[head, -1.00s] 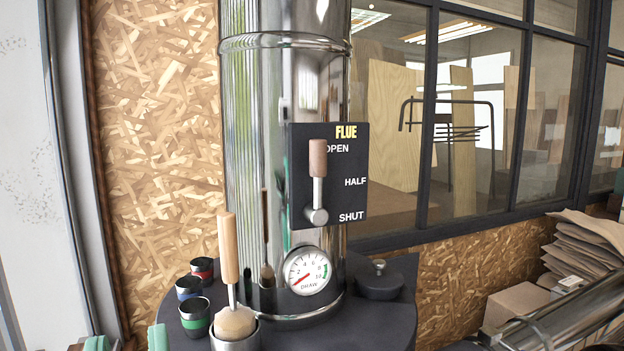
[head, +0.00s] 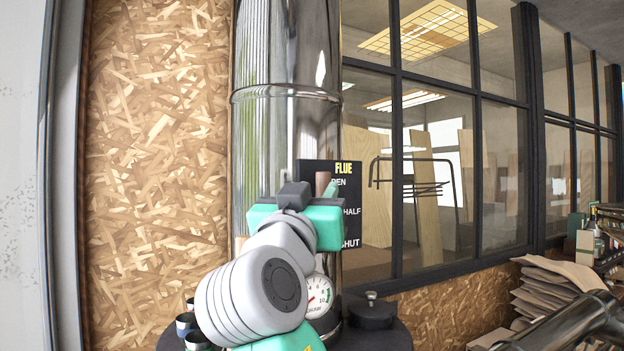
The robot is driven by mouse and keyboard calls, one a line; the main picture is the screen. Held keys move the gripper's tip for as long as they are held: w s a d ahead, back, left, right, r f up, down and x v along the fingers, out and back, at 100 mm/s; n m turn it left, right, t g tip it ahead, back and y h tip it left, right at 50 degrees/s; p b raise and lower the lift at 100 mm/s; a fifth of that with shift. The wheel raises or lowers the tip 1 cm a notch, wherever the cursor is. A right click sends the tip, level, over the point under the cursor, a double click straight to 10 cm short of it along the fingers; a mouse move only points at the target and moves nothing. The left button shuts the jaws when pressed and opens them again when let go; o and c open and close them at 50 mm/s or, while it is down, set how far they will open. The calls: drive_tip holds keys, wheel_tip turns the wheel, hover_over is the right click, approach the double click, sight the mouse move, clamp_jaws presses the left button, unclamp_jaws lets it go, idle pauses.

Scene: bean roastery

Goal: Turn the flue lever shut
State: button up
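The black flue panel (head: 349,222) is fixed to the front of the shiny metal flue pipe (head: 285,130). It reads FLUE, with OPEN, HALF and SHUT down its right side, the first letters of these partly covered. Only the brown top of the flue lever (head: 322,180) shows, upright near the OPEN mark; its shaft and pivot are hidden behind my arm. My gripper (head: 308,196) is in front of the panel, at the height of the lever's handle. Its fingers are mostly hidden, so I cannot tell whether it is open or shut, or touches the lever.
The draw gauge (head: 319,296) is partly covered by my arm, low on the pipe. Small cups (head: 187,324) and a dark lidded knob (head: 371,311) sit on the round dark top. A windowed partition stands behind; folded sacks (head: 560,290) lie at the right.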

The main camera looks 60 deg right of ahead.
sight(321, 183)
drive_tip(key=x, duration=0.3)
drive_tip(key=shift+d+r+p, duration=0.1)
drive_tip(key=shift+p, duration=0.3)
clamp_jaws()
